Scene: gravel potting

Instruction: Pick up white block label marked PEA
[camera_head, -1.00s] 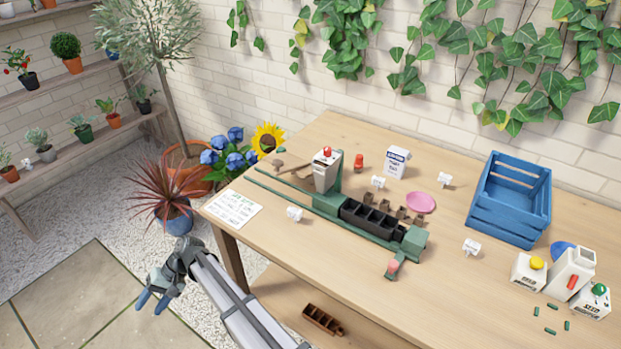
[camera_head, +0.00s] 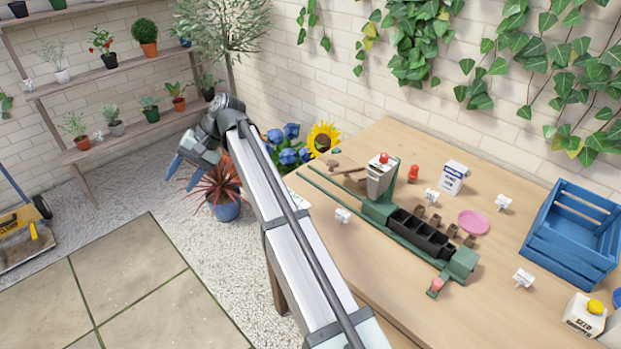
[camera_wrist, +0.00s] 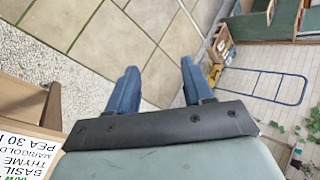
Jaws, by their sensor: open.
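Small white block labels stand apart on the wooden table: one left of the green planting rig (camera_head: 343,215), one behind the rig (camera_head: 431,195), one by the blue crate (camera_head: 503,202) and one at the right (camera_head: 523,277). Their markings are too small to read, so I cannot tell which says PEA. Tiny white blocks also show on the shelves (camera_head: 29,85) (camera_head: 99,135), unreadable too. My gripper (camera_head: 187,174) is off the table, left of it, over the gravel. In the wrist view its blue fingers (camera_wrist: 160,88) are apart with nothing between them.
A black cell tray (camera_head: 422,232) sits in the rig, with a pink dish (camera_head: 473,222) beside it. The blue crate (camera_head: 575,232) stands at the right. A paper list (camera_wrist: 25,135) on the table reads BASIL, THYME, MARIGOLD, PEA. Plants fill the shelves (camera_head: 120,70).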

